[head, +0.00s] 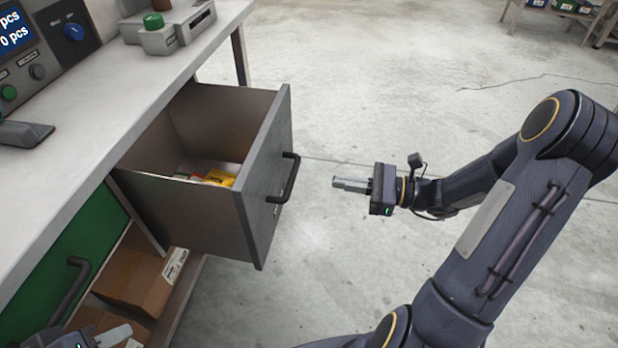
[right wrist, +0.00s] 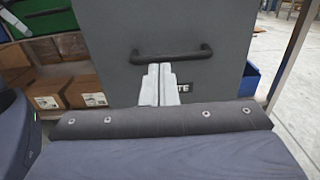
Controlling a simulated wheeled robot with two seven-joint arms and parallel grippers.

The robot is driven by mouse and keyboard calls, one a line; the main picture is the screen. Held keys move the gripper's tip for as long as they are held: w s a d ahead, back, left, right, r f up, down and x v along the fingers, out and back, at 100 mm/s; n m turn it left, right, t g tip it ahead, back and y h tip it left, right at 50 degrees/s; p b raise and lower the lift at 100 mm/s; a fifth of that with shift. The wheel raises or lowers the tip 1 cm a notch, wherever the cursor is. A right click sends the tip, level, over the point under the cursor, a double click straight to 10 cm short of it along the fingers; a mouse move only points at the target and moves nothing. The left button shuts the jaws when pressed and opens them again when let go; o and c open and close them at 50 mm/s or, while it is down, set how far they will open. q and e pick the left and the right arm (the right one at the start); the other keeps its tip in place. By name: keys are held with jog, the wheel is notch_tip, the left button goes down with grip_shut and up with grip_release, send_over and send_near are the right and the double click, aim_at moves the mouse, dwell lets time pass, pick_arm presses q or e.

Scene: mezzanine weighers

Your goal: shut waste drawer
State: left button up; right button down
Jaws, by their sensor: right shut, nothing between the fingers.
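The grey waste drawer (head: 262,180) stands pulled out from under the bench in the head view. Its black bar handle (head: 286,178) is on the front panel, and some yellow and red items lie inside. My right gripper (head: 337,183) is shut and empty, a short way in front of the drawer front and apart from it. In the right wrist view the shut fingers (right wrist: 158,84) point at the drawer front (right wrist: 205,28), just below the handle (right wrist: 172,54). My left gripper (head: 113,336) shows only partly at the bottom left, near the cardboard boxes; its jaw state is unclear.
The bench top (head: 125,95) runs along the left, with a control panel (head: 45,45) on it. A green drawer front (head: 65,245) with a black handle is beside the open drawer. Cardboard boxes (head: 140,272) sit on the shelf below.

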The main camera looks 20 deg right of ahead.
aim_at(272, 172)
jog(key=b+x, duration=0.3)
jog(key=x, duration=1)
jog(key=shift+s, duration=0.1)
jog(key=shift+a, duration=0.15)
jog(key=b+x, duration=0.3)
jog(key=x, duration=2.3)
jog(key=shift+r, duration=0.25)
